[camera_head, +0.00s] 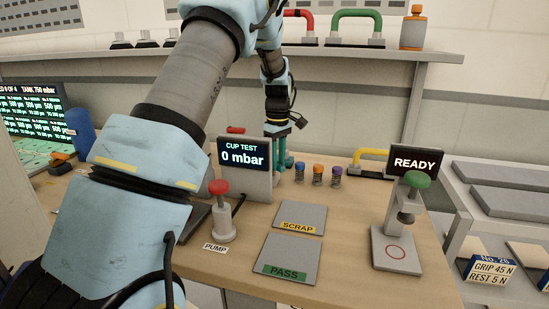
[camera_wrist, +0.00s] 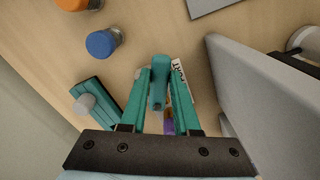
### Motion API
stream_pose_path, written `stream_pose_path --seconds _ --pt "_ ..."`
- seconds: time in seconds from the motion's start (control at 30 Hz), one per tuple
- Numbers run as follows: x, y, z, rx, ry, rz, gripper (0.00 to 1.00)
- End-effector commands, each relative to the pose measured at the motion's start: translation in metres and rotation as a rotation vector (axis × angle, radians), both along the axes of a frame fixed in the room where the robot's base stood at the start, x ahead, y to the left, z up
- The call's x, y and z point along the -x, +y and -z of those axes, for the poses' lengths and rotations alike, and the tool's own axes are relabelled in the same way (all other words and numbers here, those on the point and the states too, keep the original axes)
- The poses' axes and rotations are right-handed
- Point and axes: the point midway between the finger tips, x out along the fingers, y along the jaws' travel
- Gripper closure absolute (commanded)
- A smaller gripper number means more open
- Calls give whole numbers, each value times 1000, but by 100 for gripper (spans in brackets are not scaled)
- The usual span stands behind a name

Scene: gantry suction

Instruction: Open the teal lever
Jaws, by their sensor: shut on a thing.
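The teal lever (camera_wrist: 158,88) shows in the wrist view as a short teal bar between my two teal fingers. My gripper (camera_wrist: 160,78) is shut on it, with one finger on each side. In the head view my gripper (camera_head: 278,152) is low over the back of the bench, behind the CUP TEST display. The lever cannot be told apart from my fingers there. The lever's base is mostly hidden by the fingers; a small purple and orange part (camera_wrist: 169,122) shows between them.
The CUP TEST display (camera_head: 245,155) reads 0 mbar; its grey back (camera_wrist: 255,100) stands close right of my gripper. A teal block with a grey knob (camera_wrist: 95,110) lies to the left. Orange and blue capped cups (camera_wrist: 102,43) stand nearby. A white label (camera_wrist: 181,78) lies beside the lever.

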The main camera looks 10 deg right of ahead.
Motion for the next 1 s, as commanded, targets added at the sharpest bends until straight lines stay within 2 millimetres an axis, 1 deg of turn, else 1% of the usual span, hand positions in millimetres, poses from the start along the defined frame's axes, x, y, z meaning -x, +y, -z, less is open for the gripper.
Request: stream_pose_path --seconds 0.03,0.2,0.5,0.7,1.0 --pt "-2 -2 -3 -1 -3 -41 100" --pt "-6 -7 -3 0 -4 -191 100" --pt "-13 -12 -2 0 -4 -393 100" --pt "-16 -13 -2 1 -4 -468 100" --pt "-18 -14 -1 2 -4 -506 100"
